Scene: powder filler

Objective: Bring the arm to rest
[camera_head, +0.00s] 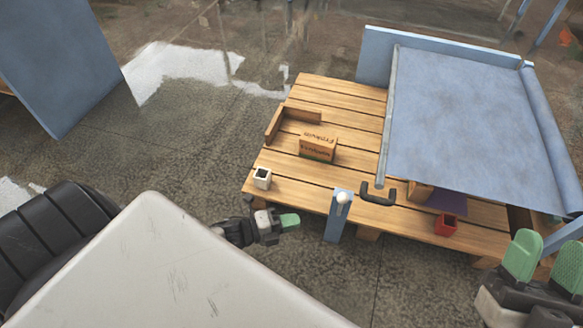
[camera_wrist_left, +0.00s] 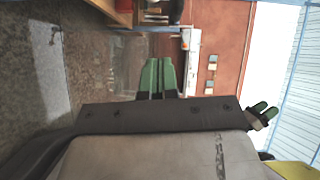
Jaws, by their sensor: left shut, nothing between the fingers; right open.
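My left gripper (camera_head: 288,221) has green fingertips and sits just in front of the pallet table's near left edge, beside my pale body panel. In the left wrist view its two green fingers (camera_wrist_left: 158,77) lie close together, shut and empty. My right gripper (camera_head: 545,258) is at the lower right of the head view, its green fingers apart and nothing between them. Green fingertips of my other gripper (camera_wrist_left: 262,112) also show at the right of the left wrist view.
The wooden pallet table (camera_head: 350,95) carries a labelled wooden box (camera_head: 318,149), a small white cup (camera_head: 262,178) and a red cup (camera_head: 446,225). A blue sloped panel (camera_head: 465,110) covers its right side. A blue post (camera_head: 339,220) with a white knob stands at the front. Floor (camera_head: 200,150) to the left is open.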

